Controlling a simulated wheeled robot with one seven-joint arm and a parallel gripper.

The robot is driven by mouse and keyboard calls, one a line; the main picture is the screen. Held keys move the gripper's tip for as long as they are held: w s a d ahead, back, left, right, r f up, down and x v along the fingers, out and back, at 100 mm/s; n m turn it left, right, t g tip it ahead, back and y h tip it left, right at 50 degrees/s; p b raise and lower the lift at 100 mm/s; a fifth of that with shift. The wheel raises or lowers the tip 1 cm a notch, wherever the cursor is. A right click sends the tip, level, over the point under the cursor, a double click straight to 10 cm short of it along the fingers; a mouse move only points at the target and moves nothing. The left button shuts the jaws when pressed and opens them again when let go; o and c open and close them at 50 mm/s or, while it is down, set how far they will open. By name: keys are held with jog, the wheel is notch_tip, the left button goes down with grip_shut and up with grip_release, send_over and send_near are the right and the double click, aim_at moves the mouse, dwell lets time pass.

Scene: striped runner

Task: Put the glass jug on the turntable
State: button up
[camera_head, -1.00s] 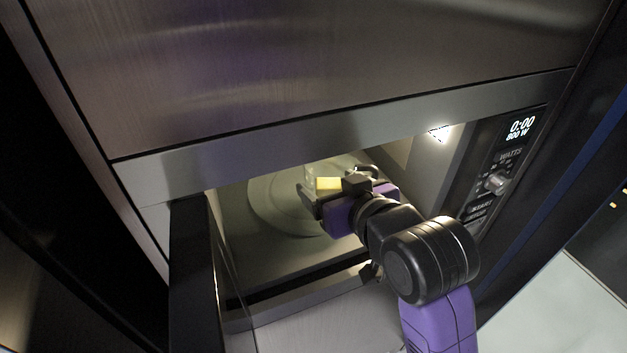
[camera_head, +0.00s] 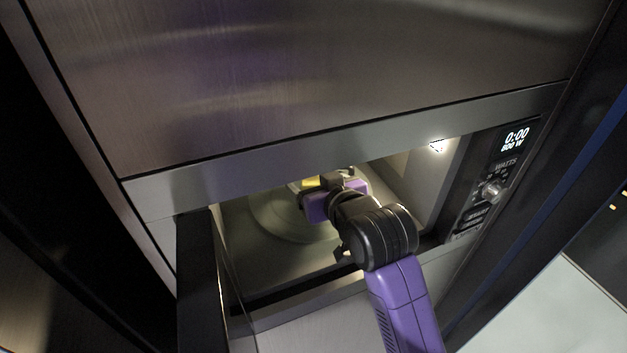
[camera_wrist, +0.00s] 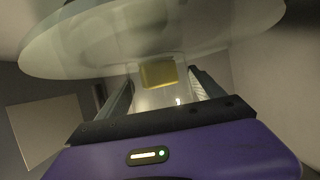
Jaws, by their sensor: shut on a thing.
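My gripper (camera_head: 312,190) is inside the lit microwave, shut on the glass jug (camera_wrist: 155,100). The jug is clear and hard to make out; a yellow block (camera_wrist: 157,73) shows in it, between my fingers. The block also shows in the head view (camera_head: 310,183), where the microwave's upper edge and my gripper hide most of the jug. The turntable (camera_head: 262,218) is a pale round plate on the cavity floor, partly behind my gripper. In the wrist view the turntable (camera_wrist: 85,45) spans the top, close to the jug; I cannot tell whether they touch.
The open microwave door (camera_head: 198,285) stands at the left of the opening. The cavity's right wall (camera_head: 425,190) and the control panel (camera_head: 488,190) are to the right of my arm. The upper frame (camera_head: 330,150) runs close above my gripper.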

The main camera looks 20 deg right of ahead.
jog(key=shift+f, duration=0.1)
jog(key=o, duration=1.8)
jog(key=shift+s+r, duration=0.15)
jog(key=shift+r, duration=0.05)
jog(key=v, duration=1.1)
jog(key=shift+s+r+b, duration=0.2)
jog(key=shift+s+b, duration=0.1)
